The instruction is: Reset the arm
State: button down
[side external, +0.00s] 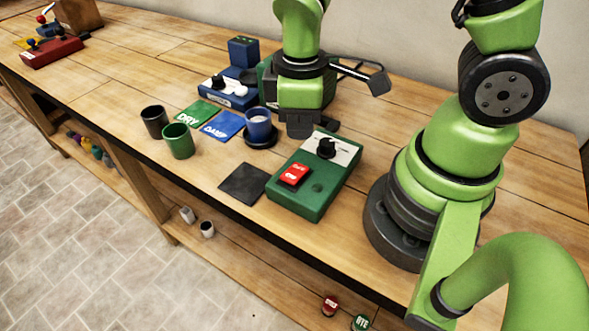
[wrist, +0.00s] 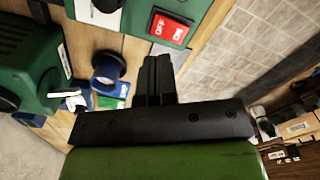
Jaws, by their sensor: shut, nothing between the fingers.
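My gripper (side external: 300,128) is shut and empty. It hangs above the bench behind the green switch box (side external: 322,188), close to the blue cup (side external: 258,126). In the wrist view its two dark fingers (wrist: 154,78) lie together, with the blue cup (wrist: 107,68) to their left. The red rocker switch (wrist: 170,28) shows just above the fingertips in that view. The blue cup holds something pale and stands on a round black base (side external: 262,141).
A black cup (side external: 154,121) and a green cup (side external: 178,141) stand left, near the green DRY card (side external: 193,112) and blue card (side external: 222,126). A black square mat (side external: 244,184) lies at the front edge. A blue-and-white device (side external: 229,92) stands behind. The bench's left middle is clear.

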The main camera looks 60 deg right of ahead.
jog(key=shift+r, duration=0.1)
jog(key=s+r+m+t+y, duration=0.1)
jog(key=s+r+m+t, duration=0.2)
jog(key=r, duration=0.6)
jog(key=s+r+m+t+y, duration=0.1)
jog(key=s+r+m+t, duration=0.2)
jog(key=r+m, duration=0.4)
notch_tip(320, 180, up, 3)
jog(key=shift+s+d+f+t, duration=0.1)
jog(key=shift+s+d+t, duration=0.25)
jog(key=shift+t, duration=0.25)
